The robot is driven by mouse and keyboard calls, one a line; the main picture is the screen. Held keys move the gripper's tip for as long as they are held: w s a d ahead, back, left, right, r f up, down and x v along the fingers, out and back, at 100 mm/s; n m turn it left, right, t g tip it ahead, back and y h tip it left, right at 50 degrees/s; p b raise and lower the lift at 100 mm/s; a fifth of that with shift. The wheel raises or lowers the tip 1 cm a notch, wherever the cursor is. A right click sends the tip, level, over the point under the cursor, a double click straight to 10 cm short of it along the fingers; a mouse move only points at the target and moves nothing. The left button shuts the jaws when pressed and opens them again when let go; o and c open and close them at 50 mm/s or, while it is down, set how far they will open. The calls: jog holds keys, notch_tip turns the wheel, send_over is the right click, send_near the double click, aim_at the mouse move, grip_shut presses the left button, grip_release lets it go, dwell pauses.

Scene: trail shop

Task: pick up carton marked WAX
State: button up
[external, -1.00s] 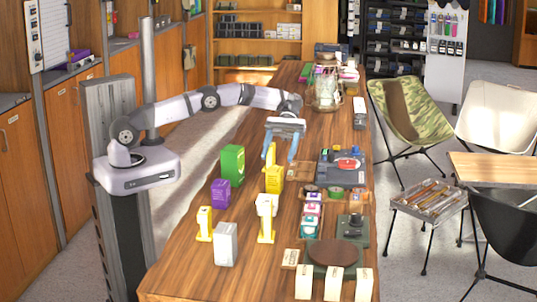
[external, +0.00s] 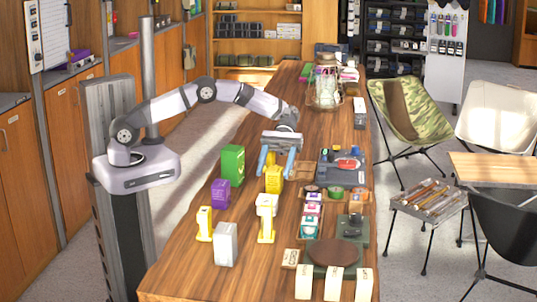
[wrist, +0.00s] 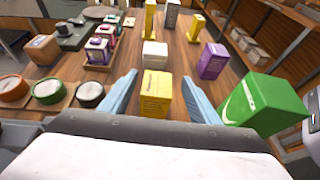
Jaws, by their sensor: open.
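A yellow carton (external: 274,182) stands upright on the wooden counter; in the wrist view it (wrist: 156,95) stands between my fingers. It has small dark print that I cannot read, so I cannot tell whether it is the WAX carton. My gripper (external: 276,168) is open above and around the top of this carton, pointing down. In the wrist view its blue fingers (wrist: 160,98) are spread, one on each side, with gaps visible. A green carton (external: 232,164) and a purple carton (external: 220,192) stand to the left. Their print is also unreadable.
A tray of small boxes (wrist: 97,66) and round tins (wrist: 48,91) lie beside the yellow carton. Counter between cartons is clear.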

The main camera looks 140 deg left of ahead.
aim_at(273, 177)
jog(key=shift+p+x, duration=0.4)
jog(key=shift+x, duration=2)
jog(key=shift+w+a+f, duration=0.1)
jog(key=shift+a+f, duration=0.05)
jog(key=c, duration=1.2)
